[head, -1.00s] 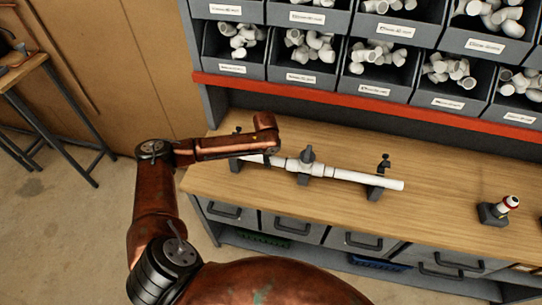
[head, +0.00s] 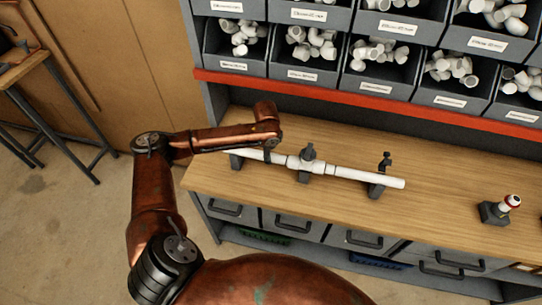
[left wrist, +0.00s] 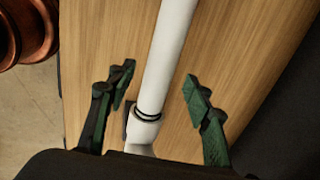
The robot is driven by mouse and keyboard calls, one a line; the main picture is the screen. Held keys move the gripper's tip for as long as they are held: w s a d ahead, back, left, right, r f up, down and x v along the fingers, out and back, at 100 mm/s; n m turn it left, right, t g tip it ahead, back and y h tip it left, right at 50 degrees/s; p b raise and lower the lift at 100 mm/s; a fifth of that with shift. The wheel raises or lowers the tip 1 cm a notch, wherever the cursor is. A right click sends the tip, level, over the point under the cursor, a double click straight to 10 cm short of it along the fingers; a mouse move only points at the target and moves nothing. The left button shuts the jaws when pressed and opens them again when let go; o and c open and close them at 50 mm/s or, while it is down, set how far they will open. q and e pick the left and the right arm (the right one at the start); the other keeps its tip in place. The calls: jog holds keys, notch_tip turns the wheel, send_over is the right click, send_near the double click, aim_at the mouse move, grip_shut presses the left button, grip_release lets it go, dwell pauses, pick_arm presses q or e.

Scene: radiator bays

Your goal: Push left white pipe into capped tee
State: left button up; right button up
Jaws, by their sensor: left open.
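The left white pipe (head: 277,158) lies along the bench in a holder, its left part mostly hidden by my left arm. Its right end meets the white capped tee (head: 293,163), which sits under a dark clamp in the middle. In the left wrist view the pipe (left wrist: 168,45) runs down between my fingers, with dark rings beside the tee's white socket (left wrist: 141,132). I cannot tell how deep the pipe sits. My left gripper (left wrist: 158,90) is open, one finger on each side of the pipe and apart from it. My right gripper is not in view.
The right white pipe (head: 365,178) extends from the tee through a dark holder (head: 377,191). A small dark stand with a red-and-white fitting (head: 509,202) is at the right. Labelled bins of fittings (head: 315,62) hang above a red rail (head: 300,88). The bench front (head: 330,205) is clear.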

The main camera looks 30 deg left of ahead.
pick_arm(q)
notch_tip(320, 180, up, 8)
jog(key=s, duration=0.1)
jog(key=shift+s+d, duration=0.25)
jog(key=shift+s, duration=0.05)
jog(key=shift+f, duration=0.15)
